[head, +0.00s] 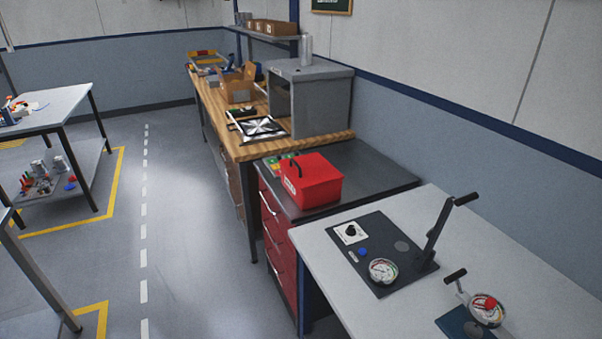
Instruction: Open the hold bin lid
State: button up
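A red box (312,181) with a dark handle on its left part and a pale label on its front stands on the dark top of a red drawer cabinet. It looks like the hold bin, and its red top looks closed. My gripper is not in the head view, so its state and its place relative to the box are hidden.
A white bench (480,233) with a dark gauge panel (372,238) and an upright lever (437,231) stands at the right front. A wooden bench (228,128) with a grey machine (322,97) stands behind the cabinet (279,258). Open floor (195,235) lies left.

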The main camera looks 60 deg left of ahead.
aim_at(311, 169)
jog(key=j+u, duration=0.1)
jog(key=u, duration=1.9)
jog(key=i+j, duration=0.25)
jog(key=i, duration=0.2)
jog(key=i+j, duration=0.25)
jog(key=i, duration=0.2)
jog(key=i+j, duration=0.3)
jog(key=i, duration=0.15)
jog(key=i+j, duration=0.25)
jog(key=i, duration=0.2)
jog(key=l+z, duration=0.05)
